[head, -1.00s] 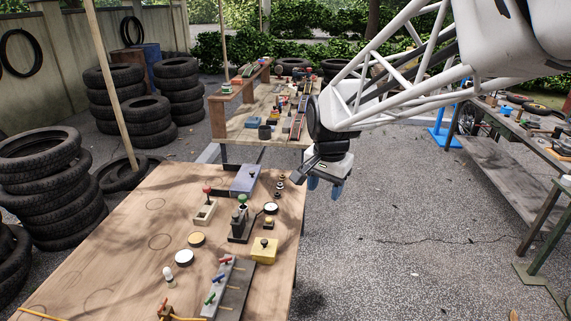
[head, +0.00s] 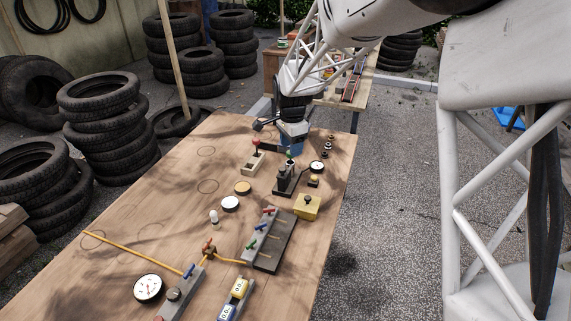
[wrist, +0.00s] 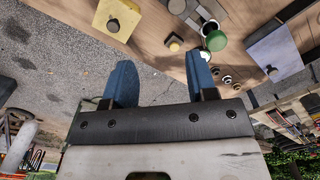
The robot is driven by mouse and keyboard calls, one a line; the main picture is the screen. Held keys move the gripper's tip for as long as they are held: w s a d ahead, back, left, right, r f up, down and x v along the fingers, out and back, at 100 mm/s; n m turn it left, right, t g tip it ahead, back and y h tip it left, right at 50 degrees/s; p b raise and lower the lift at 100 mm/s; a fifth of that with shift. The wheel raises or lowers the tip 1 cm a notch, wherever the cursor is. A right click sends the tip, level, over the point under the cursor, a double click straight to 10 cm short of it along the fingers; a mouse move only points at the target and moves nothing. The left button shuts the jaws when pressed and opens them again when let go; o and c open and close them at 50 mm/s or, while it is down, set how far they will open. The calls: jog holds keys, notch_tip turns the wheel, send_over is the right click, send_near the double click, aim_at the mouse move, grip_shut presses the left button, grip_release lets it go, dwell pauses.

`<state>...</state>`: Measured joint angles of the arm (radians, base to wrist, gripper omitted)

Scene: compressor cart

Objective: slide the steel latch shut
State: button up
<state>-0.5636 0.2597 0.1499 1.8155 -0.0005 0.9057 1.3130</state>
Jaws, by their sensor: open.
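My gripper (head: 291,146) is over the far part of the wooden bench in the head view. Its two blue fingers are apart, with nothing between them, in the wrist view (wrist: 161,75). A grey-blue box with a dark round knob (wrist: 278,52) is at the right of the wrist view, clear of the fingers. It may carry the steel latch, but I cannot tell for sure. In the head view my gripper hides most of that place. No sliding bolt is clearly visible.
A green-topped knob (wrist: 215,40) stands close to the right finger in the wrist view. A yellow box (head: 307,207) with a black knob, a white-faced gauge (head: 317,167) and a red-knobbed lever block (head: 253,163) are nearby.

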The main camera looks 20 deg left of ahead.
aim_at(282, 169)
jog(key=shift+w+a+f, duration=0.15)
jog(key=shift+a+f, duration=0.35)
jog(key=shift+a, duration=0.3)
jog(key=shift+w+a+f, duration=0.1)
jog(key=shift+a+f, duration=0.4)
jog(key=shift+a, duration=0.25)
jog(key=shift+f, duration=0.15)
jog(key=shift+f, duration=3.75)
grip_shut()
